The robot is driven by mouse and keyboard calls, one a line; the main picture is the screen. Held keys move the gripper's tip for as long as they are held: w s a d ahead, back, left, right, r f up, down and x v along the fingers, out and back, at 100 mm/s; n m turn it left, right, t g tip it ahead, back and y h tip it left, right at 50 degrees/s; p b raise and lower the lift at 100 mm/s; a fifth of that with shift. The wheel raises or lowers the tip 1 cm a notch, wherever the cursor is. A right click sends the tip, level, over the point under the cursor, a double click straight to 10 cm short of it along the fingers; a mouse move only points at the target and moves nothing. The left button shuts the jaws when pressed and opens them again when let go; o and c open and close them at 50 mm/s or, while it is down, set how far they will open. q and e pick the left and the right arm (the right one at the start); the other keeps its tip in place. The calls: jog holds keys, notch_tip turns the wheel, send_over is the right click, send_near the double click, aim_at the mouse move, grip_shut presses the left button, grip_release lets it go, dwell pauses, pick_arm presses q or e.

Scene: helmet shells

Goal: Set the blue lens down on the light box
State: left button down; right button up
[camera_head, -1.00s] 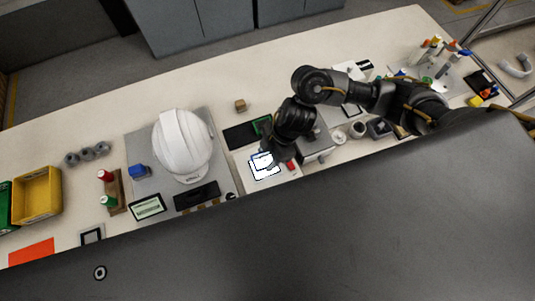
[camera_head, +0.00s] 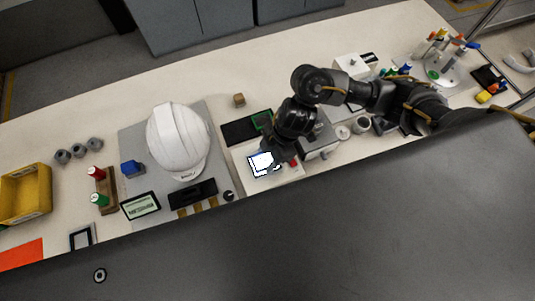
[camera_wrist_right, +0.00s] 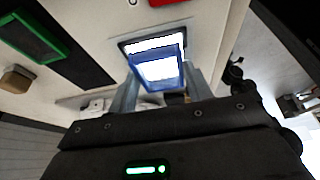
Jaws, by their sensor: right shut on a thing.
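The blue lens (camera_wrist_right: 158,70), a square translucent pane with a blue edge, is held between the fingers of my right gripper (camera_wrist_right: 160,92). The light box (camera_wrist_right: 150,44), a bright white panel with a dark rim, lies behind the lens in the wrist view. In the head view my right gripper (camera_head: 271,163) is over the glowing light box (camera_head: 261,162), and the lens is hard to separate from the glow. I cannot tell whether the lens touches the panel. My left gripper is not in view.
A white helmet (camera_head: 178,142) rests on a grey mat left of the light box. A dark tray with a green frame (camera_head: 262,120) lies behind it. A red item (camera_head: 293,161) and a grey box (camera_head: 321,145) are close on the right.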

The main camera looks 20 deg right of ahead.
jog(key=shift+f, duration=0.5)
jog(key=o, duration=1.1)
jog(key=shift+r, duration=0.1)
jog(key=v, duration=1)
jog(key=shift+d+r+p, duration=0.2)
jog(key=shift+r+p, duration=0.1)
jog(key=shift+p, duration=0.1)
jog(key=shift+a, duration=0.1)
